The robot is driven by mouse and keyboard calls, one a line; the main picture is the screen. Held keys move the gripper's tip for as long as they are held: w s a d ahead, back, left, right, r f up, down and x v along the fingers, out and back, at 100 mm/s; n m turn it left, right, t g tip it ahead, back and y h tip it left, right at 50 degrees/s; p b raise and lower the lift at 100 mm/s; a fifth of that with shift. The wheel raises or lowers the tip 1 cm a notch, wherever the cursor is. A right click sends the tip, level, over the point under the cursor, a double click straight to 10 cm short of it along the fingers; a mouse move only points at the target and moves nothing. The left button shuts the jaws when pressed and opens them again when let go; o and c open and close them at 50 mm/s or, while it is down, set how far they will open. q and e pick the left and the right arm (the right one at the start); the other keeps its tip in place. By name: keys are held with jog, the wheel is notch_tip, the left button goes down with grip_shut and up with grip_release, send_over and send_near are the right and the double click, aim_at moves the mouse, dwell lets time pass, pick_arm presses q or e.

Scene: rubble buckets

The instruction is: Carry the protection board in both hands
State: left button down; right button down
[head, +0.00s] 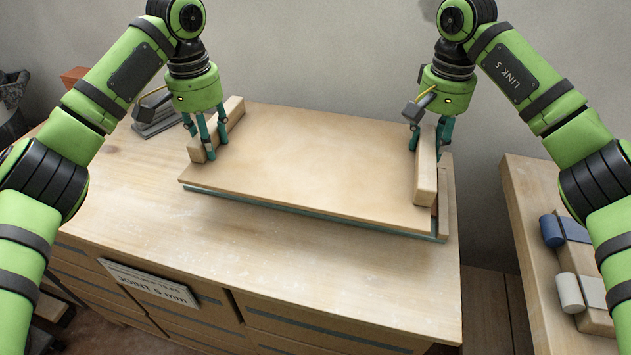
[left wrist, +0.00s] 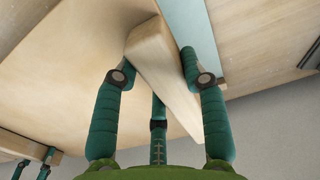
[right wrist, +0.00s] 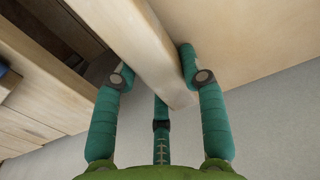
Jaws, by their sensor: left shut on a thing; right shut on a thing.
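The protection board (head: 310,165) is a flat pale wooden panel with an upright wooden bar near each end. My left gripper (head: 206,146) is shut on the left bar (head: 232,110), with fingers on both sides of it; the bar also shows in the left wrist view (left wrist: 158,65). My right gripper (head: 428,146) is shut on the right bar (head: 426,178), which also shows in the right wrist view (right wrist: 145,45). The board lies level over a teal-edged layer (head: 300,210); I cannot tell if they touch.
The wooden workbench (head: 330,275) has clear room in front of the board. A separate wooden table (head: 535,200) with blue and white rolls stands at right. A grey wall is behind.

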pick_arm(q)
jog(key=shift+r, duration=0.15)
pick_arm(e)
jog(key=shift+r, duration=0.1)
pick_arm(q)
jog(key=shift+f, duration=0.2)
pick_arm(e)
jog(key=shift+f, duration=0.2)
